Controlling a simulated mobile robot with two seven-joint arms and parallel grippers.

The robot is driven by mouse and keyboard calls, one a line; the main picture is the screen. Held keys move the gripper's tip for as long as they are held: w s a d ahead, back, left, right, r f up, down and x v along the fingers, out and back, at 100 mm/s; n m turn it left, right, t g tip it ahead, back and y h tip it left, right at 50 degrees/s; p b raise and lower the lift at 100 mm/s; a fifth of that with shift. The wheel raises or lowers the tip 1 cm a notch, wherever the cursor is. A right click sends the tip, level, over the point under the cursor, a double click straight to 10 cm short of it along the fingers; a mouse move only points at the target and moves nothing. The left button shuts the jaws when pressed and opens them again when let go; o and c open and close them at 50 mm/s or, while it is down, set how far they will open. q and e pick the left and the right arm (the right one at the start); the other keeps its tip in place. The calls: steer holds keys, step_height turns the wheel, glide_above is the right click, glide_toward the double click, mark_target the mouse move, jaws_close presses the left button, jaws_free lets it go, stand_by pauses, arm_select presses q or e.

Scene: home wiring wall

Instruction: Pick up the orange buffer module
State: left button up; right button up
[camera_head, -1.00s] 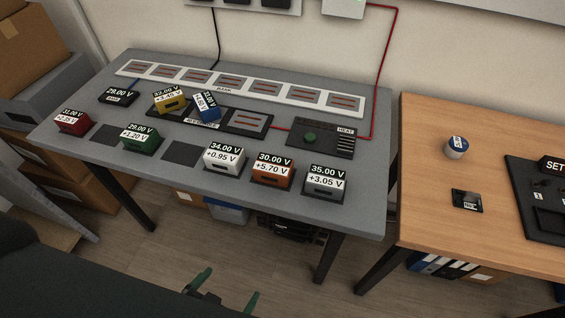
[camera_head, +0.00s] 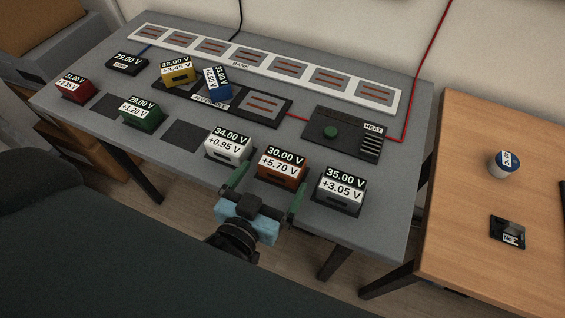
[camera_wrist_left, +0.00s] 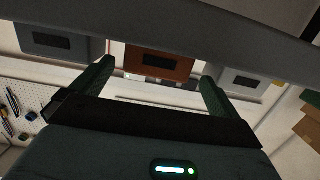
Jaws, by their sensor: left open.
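The orange buffer module (camera_head: 281,167), labelled 30.00 V and +5.70 V, sits in the table's front row, between a white module (camera_head: 228,145) and a grey module (camera_head: 340,188). My left gripper (camera_head: 267,190) is open and empty at the table's front edge, just in front of the orange module, with one green finger toward each side of it. In the left wrist view the orange module (camera_wrist_left: 158,63) shows between the two fingers, apart from them. My right gripper is not in view.
A green module (camera_head: 140,113) and a red module (camera_head: 76,88) stand farther left in the front row. Yellow (camera_head: 177,72) and blue (camera_head: 216,83) modules sit behind, on the dark holder. A heat box (camera_head: 345,135) stands behind right. A wooden table (camera_head: 460,200) is at right.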

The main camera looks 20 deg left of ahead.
mark_target(276, 176)
arm_select(q)
steer(key=shift+w+d+f+p, duration=0.1)
steer(key=shift+w+f, duration=0.1)
steer(key=shift+w, duration=0.7)
steer(key=shift+w+d+f+p, duration=0.1)
steer(key=shift+w+f+p, duration=0.1)
steer(key=shift+w, duration=0.7)
steer(key=shift+w+d+f+p, duration=0.1)
steer(key=shift+w+f, duration=0.1)
steer(key=shift+w, duration=0.7)
steer(key=c, duration=1.1)
